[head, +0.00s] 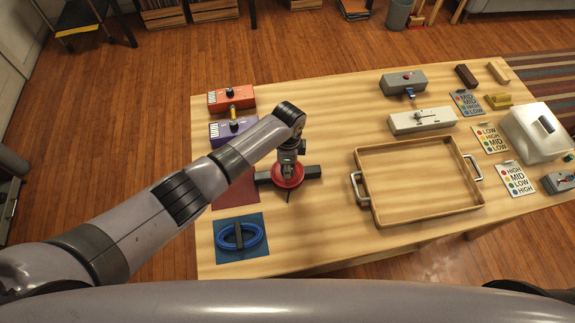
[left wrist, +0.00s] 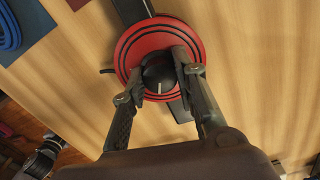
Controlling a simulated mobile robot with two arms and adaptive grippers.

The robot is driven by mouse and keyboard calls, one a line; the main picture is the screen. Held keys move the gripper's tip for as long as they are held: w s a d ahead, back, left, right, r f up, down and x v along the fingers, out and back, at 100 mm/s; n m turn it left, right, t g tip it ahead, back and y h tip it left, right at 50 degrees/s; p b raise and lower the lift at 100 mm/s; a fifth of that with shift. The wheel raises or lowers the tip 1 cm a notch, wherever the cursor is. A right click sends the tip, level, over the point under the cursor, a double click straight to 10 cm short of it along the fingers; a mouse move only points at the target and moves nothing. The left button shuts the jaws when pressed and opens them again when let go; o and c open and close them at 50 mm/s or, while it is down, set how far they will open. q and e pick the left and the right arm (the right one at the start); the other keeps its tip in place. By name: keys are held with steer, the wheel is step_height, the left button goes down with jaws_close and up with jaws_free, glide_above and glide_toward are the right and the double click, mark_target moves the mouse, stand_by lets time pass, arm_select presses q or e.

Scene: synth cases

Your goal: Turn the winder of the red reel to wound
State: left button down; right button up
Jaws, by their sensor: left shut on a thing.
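The red reel (head: 287,177) lies on the wooden table on a dark bar-shaped base (head: 313,171). My left arm reaches over it from the left, and my left gripper (head: 289,158) points down at its middle. In the left wrist view the red reel (left wrist: 128,50) has a round black winder (left wrist: 158,72) with a pale line at its centre. My left gripper (left wrist: 160,80) is shut on the winder, with one finger on each side. No wound marking is readable. My right gripper is not in view.
A blue mat (head: 259,254) with a coiled blue cable (head: 253,237) lies in front left. Red (head: 231,98) and purple (head: 222,131) boxes stand behind. A wooden tray (head: 415,216) with handles is to the right. Bare table lies between reel and tray.

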arm_select(q)
steer(key=m, duration=0.4)
stand_by(1.3)
steer(key=c, duration=1.3)
jaws_free()
step_height(320, 180, up, 12)
steer(key=shift+r, duration=0.1)
